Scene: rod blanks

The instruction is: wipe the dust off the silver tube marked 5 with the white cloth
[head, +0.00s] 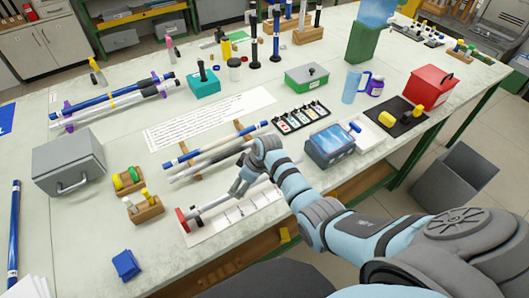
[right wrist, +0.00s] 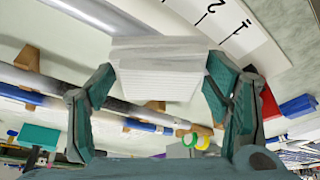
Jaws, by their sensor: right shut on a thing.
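A silver tube (head: 212,203) lies along a white marked board (head: 205,236) with a red stop (head: 182,220) at its left end; no number is readable on the tube. My right gripper (head: 240,188) is over the tube's right part. In the right wrist view its two teal fingers are shut on the folded white cloth (right wrist: 158,75). The silver tube (right wrist: 85,11) runs at the upper left there, partly hidden behind the cloth; whether they touch I cannot tell. The board's printed numbers (right wrist: 213,12) show beside it. My left gripper is out of view.
Several rods (head: 205,156) lie on wooden rests just behind the board. A grey box (head: 68,165), two wooden blocks with coloured caps (head: 128,180) and a blue block (head: 125,265) stand to the left. A blue box (head: 330,145) stands to the right. The front left table is mostly clear.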

